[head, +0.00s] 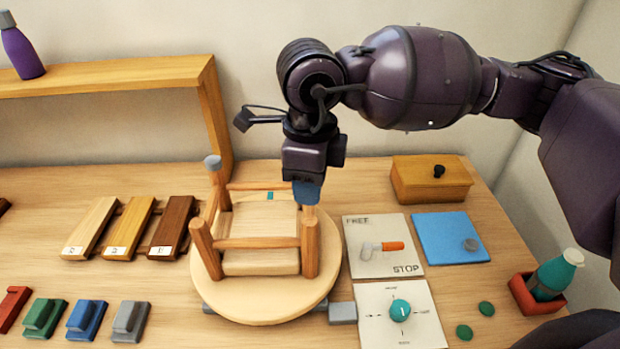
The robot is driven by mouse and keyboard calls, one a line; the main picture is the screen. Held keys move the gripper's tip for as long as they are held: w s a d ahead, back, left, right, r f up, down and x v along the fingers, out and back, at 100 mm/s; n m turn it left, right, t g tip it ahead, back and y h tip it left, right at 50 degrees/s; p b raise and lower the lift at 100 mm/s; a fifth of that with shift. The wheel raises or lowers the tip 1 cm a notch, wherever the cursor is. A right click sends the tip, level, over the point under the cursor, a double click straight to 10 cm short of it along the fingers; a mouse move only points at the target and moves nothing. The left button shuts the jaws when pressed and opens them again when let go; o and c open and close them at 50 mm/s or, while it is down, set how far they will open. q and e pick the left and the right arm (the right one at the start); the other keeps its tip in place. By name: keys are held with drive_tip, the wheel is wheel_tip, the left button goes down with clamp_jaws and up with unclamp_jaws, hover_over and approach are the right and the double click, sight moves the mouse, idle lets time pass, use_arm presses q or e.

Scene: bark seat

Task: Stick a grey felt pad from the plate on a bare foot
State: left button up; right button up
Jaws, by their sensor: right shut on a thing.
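A small wooden stool (260,243) stands upside down with its legs up. The back left foot (212,161) carries a grey pad; the front left foot (196,225) is bare wood. My right gripper (307,194) points down, shut, its blue fingertips just above or at the top of a right-hand leg (310,245). The small thing between its fingers is hidden, likely a grey felt pad; I cannot tell whether it touches the leg. The back right leg is hidden behind the gripper. The blue plate (450,235) holds one grey felt pad (471,244). My left gripper is not in view.
The stool rests on a round wooden turntable (265,308). To its right are a FREE/STOP lever panel (378,228), a dial panel (375,328), a wooden box (415,180), green discs (486,308) and a teal bottle (555,274). Wooden samples (93,228) and coloured blocks (87,317) lie left.

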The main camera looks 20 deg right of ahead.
sight(310, 220)
drive_tip(key=shift+f+b, duration=0.45)
drive_tip(key=shift+f, duration=1.2)
drive_tip(key=shift+f+b, duration=0.3)
drive_tip(key=shift+f, duration=0.15)
drive_tip(key=shift+f+b, duration=0.6)
drive_tip(key=shift+b, duration=0.05)
drive_tip(key=shift+f+b, duration=0.15)
drive_tip(key=shift+b, duration=0.25)
